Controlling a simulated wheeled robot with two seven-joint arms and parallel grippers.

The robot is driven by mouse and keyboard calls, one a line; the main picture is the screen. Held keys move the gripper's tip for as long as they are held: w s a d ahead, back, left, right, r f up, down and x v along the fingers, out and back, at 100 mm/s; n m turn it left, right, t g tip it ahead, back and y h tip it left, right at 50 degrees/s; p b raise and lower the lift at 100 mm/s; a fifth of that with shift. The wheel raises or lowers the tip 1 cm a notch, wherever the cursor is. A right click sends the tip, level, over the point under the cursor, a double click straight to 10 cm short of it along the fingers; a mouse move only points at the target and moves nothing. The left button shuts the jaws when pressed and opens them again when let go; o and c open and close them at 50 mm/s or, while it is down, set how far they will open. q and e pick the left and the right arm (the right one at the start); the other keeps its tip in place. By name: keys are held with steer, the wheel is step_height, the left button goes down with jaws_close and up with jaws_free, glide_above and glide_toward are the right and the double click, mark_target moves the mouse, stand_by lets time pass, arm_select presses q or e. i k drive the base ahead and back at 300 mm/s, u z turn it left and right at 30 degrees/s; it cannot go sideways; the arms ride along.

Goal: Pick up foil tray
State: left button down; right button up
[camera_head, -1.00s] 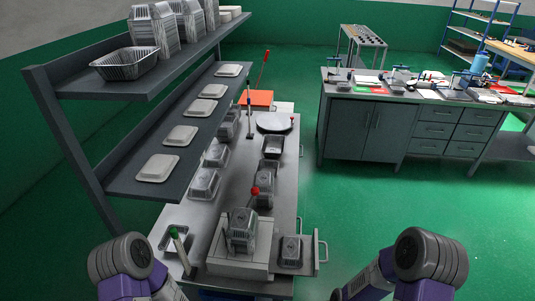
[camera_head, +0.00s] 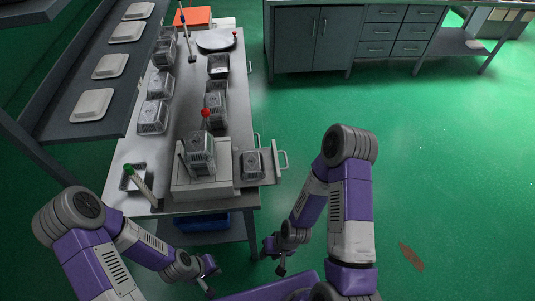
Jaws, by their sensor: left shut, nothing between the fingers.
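Several foil trays stand on the metal workbench (camera_head: 188,118): a left row with a near one (camera_head: 153,117), and a right row with one (camera_head: 215,104) behind the press and an open-looking one (camera_head: 217,66) further back. One foil tray (camera_head: 252,165) lies on the side plate of the press, and a stack (camera_head: 201,154) stands on the press. My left gripper (camera_head: 210,285) is shut and empty, low in front of the bench. My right gripper (camera_head: 281,269) is also low in front, right of it, apart from every tray; its jaws are too small to read.
A dark shelf (camera_head: 75,128) with pale lids (camera_head: 92,104) overhangs the left side.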

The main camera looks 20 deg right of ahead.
mark_target(252, 163)
steer(key=u, duration=1.75)
steer(key=k, duration=1.15)
steer(key=z, duration=1.65)
steer(key=i, duration=0.5)
steer(key=u, duration=0.05)
